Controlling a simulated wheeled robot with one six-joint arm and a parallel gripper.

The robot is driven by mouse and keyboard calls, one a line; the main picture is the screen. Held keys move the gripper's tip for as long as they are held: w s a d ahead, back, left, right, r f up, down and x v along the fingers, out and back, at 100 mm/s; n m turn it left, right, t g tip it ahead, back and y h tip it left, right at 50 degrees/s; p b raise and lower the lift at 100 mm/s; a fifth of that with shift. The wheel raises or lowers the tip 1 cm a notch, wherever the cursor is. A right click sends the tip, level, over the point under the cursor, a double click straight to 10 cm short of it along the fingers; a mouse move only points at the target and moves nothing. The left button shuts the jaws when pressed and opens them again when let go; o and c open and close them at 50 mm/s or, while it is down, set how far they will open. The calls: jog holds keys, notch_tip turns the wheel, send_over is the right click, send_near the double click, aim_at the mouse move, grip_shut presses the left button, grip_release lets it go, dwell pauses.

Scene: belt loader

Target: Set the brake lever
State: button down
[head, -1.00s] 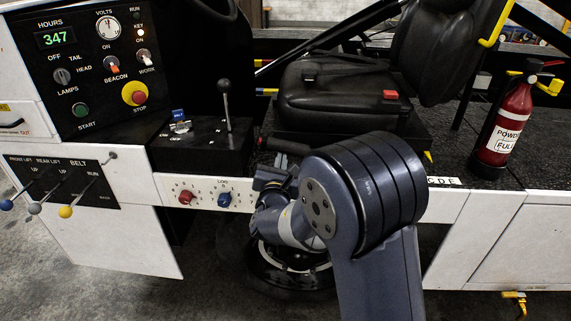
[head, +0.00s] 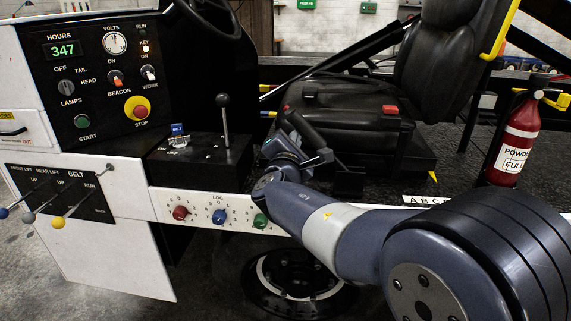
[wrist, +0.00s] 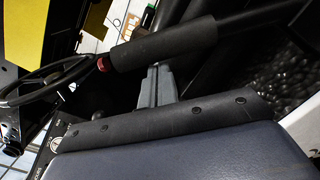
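The brake lever is a dark bar with a black grip (head: 303,128), tilted up beside the driver's seat. In the wrist view its thick grip (wrist: 163,44) crosses the upper middle, with a red button at its left end. My gripper (wrist: 157,72) shows there as two grey fingers side by side, seemingly shut with nothing between them. Their tips reach the underside of the grip; whether they touch it is unclear. In the head view the fingers are mostly hidden behind my wrist and the lever.
A black console with an upright shift lever (head: 225,120) stands left of the brake lever. The black seat (head: 335,108) is close behind. Red, blue and green knobs line the white panel (head: 166,204) below. A fire extinguisher (head: 517,140) stands at right.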

aim_at(310, 127)
jog(key=shift+s+d+r+m+b, duration=0.1)
jog(key=shift+d+r+m+b, duration=1)
jog(key=shift+d+r+m, duration=0.55)
jog(key=shift+d+r, duration=0.15)
jog(key=shift+d, duration=0.05)
